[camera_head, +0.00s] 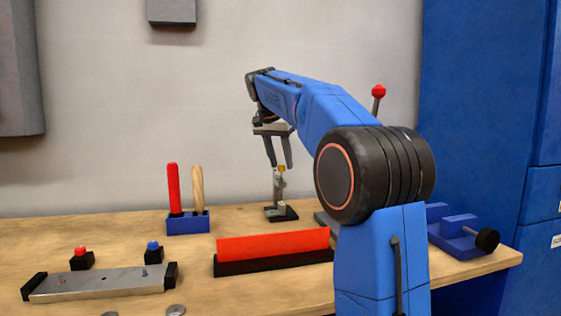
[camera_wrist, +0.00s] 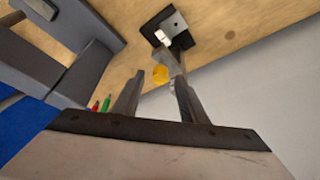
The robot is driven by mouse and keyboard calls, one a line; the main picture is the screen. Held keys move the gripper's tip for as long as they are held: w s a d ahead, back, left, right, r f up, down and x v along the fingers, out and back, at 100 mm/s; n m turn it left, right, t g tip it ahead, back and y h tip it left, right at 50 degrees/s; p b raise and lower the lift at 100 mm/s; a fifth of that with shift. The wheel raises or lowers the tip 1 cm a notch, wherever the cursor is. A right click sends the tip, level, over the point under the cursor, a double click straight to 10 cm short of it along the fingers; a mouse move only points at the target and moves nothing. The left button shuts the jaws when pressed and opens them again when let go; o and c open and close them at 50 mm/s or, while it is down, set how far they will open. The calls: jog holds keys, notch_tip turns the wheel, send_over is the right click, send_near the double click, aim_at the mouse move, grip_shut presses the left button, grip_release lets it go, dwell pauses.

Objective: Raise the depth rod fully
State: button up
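A small gauge stand (camera_head: 279,212) with a dark base and a thin upright grey post stands on the bench at the back. A yellow piece (camera_head: 281,168) is near the top of the post; it also shows in the wrist view (camera_wrist: 160,73). The wrist view shows the stand's black base (camera_wrist: 154,25) with a pale block on it. I cannot tell the depth rod apart from the post. My gripper (camera_head: 280,164) points down over the stand with its fingers apart. In the wrist view the yellow piece appears between the fingertips; I cannot tell whether they touch it.
A blue holder (camera_head: 188,223) with a red and a wooden handle stands left of the stand. A red bar (camera_head: 272,244) lies in front. A metal plate (camera_head: 98,284) and two buttons are at left. A blue vise (camera_head: 459,230) is at right, partly behind my arm.

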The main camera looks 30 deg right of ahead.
jog(key=v, duration=1.7)
jog(key=shift+r, duration=0.2)
jog(key=shift+s, duration=0.1)
